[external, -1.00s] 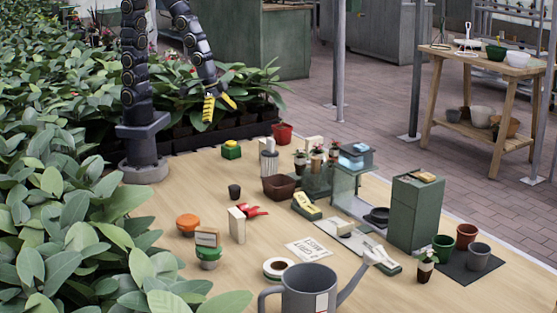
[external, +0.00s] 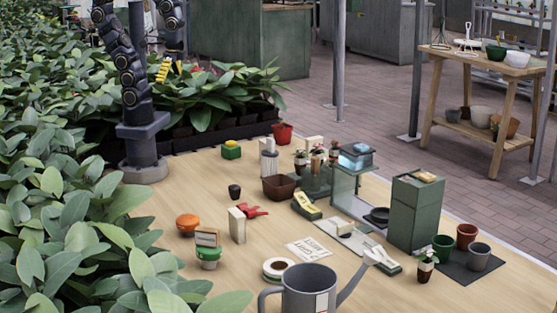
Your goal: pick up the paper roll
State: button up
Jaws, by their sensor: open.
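I cannot tell for certain which thing is the paper roll. A low white round item with a dark centre (external: 278,268) lies on the table behind the watering can. A white upright cylinder-like item (external: 268,160) stands near the back of the table, beside the brown basket. My gripper (external: 168,70) shows its yellow fingers at the upper left, above the plants and well away from the table items. It is open and nothing shows between its fingers. My arm hides part of it.
A grey watering can (external: 308,288) stands at the front. Leafy plants line the left. The table's left part is clear.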

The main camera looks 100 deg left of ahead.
aim_at(279, 265)
jog(key=shift+w, duration=0.1)
